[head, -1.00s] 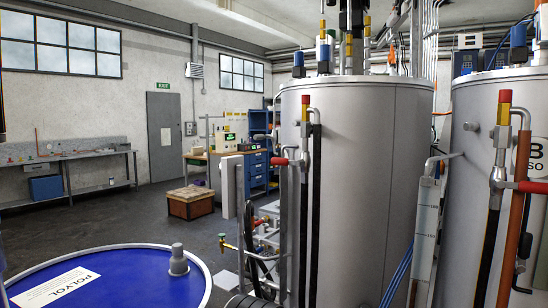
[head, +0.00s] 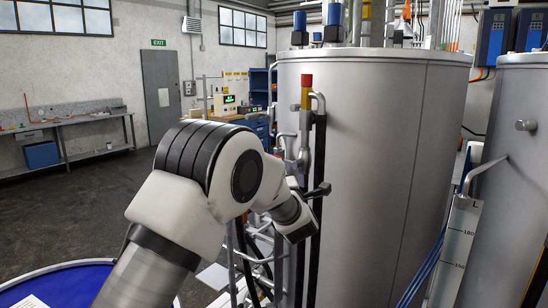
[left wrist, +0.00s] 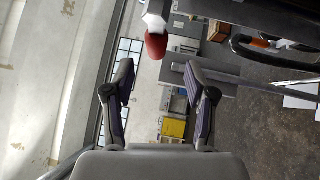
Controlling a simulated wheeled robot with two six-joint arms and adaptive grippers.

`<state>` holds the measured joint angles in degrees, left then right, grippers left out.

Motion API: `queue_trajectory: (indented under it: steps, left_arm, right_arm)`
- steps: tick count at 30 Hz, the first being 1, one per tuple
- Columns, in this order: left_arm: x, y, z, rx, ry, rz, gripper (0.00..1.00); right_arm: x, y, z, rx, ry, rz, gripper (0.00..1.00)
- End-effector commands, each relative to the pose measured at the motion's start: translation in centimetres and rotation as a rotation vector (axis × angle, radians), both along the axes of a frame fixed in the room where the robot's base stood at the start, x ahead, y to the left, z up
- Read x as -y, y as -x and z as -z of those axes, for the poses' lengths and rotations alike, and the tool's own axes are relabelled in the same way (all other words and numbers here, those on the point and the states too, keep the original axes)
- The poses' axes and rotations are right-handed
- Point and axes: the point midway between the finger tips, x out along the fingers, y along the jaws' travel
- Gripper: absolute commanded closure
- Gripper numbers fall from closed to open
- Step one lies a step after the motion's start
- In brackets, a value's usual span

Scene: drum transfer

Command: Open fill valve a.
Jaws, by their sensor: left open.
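Fill valve a's pipe (head: 305,140) runs down the front of the left steel tank (head: 400,160). In the head view my left arm and gripper (head: 316,190) are in front of the valve, and its red handle is hidden there. In the left wrist view the red handle (left wrist: 156,46) shows at the top centre, in line with the gap between the fingers. My left gripper (left wrist: 157,68) is open, with nothing between its fingers. The handle appears just beyond the fingertips; I cannot tell whether they touch. My right gripper is not in view.
A second tank (head: 520,180) with a level scale (head: 459,245) stands at the right. Black hoses (head: 317,230) hang close by the gripper. A blue drum (head: 95,276) is at the lower left. A workbench (head: 75,138) lines the far wall, with open floor before it.

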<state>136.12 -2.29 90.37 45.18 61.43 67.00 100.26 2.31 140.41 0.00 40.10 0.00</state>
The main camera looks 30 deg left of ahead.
Motion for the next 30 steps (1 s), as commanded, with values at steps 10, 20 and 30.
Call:
queue_trajectory:
  steps: [10,20,30]
  left_arm:
    - [-3.3,-4.0,-2.1,0.03,0.019,-0.008,0.44]
    - [-4.9,-6.1,-1.9,0.026,0.016,-0.006,0.44]
    - [-4.8,-6.1,-1.8,0.026,0.016,-0.006,1.0]
  right_arm:
    - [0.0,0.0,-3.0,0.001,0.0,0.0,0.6]
    - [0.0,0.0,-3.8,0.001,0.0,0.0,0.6]
    - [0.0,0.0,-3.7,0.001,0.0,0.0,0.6]
